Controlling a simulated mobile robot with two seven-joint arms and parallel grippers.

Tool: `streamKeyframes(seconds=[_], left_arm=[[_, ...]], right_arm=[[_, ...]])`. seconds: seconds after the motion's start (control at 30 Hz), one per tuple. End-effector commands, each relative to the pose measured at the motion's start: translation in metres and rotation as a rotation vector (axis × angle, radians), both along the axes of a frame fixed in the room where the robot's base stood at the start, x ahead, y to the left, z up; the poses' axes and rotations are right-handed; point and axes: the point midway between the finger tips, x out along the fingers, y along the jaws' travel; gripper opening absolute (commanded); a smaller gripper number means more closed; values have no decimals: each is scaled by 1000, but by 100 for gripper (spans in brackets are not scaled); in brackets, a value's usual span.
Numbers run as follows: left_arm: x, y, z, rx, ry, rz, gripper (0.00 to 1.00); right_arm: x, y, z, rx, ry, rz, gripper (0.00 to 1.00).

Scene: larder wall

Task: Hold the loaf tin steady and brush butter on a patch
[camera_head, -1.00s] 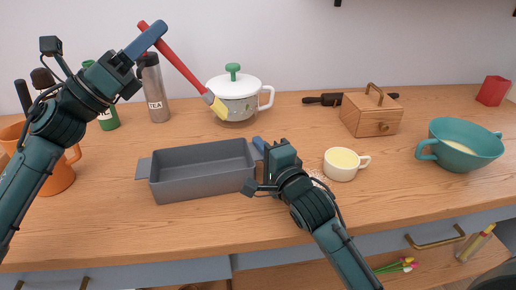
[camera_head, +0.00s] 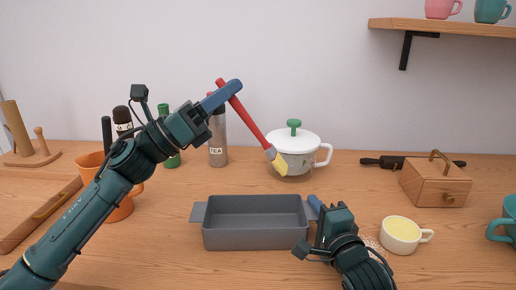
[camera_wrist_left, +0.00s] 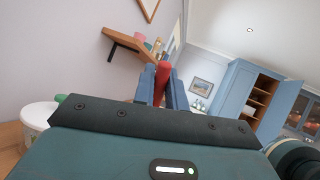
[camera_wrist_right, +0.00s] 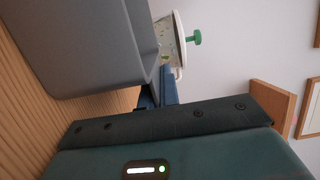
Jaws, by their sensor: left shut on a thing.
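The grey loaf tin (camera_head: 254,241) stands on the wooden counter, empty as far as I see; its side shows large in the right wrist view (camera_wrist_right: 85,50). My left gripper (camera_head: 233,88) is shut on the red handle of the pastry brush (camera_head: 245,116). The brush hangs tilted in the air, its yellow bristles (camera_head: 279,165) down to the right, in front of the white-lidded pot in the picture. The handle also shows between the fingers in the left wrist view (camera_wrist_left: 162,82). My right gripper (camera_head: 316,205) is at the tin's right end handle; its grip there is hidden.
A cream cup of yellow butter (camera_head: 401,231) stands right of my right gripper. Behind are the lidded pot (camera_head: 297,154), a tea canister (camera_head: 217,140) and a wooden box (camera_head: 436,184). An orange pot (camera_head: 91,168) stands behind my left arm.

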Motion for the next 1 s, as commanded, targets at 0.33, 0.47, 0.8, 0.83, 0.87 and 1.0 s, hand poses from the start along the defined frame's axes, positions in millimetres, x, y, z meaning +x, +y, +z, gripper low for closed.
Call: streamKeyframes(seconds=[0.33, 0.47, 0.8, 0.83, 0.87, 1.0], left_arm=[[-2, 8, 0, 28, -21, 13, 0], [-11, 30, -1, 118, -84, 49, 0], [-27, 60, -13, 277, -177, 99, 0], [-27, 60, -16, 276, -176, 98, 0], [-27, 60, -19, 276, -175, 98, 0], [-27, 60, -34, 274, -175, 98, 0]], right_arm=[[0, 0, 0, 0, 1, 0, 0], [0, 0, 0, 0, 1, 0, 0], [0, 0, 0, 0, 1, 0, 0], [0, 0, 0, 0, 1, 0, 0], [0, 0, 0, 0, 1, 0, 0], [0, 0, 0, 0, 0, 0, 0]])
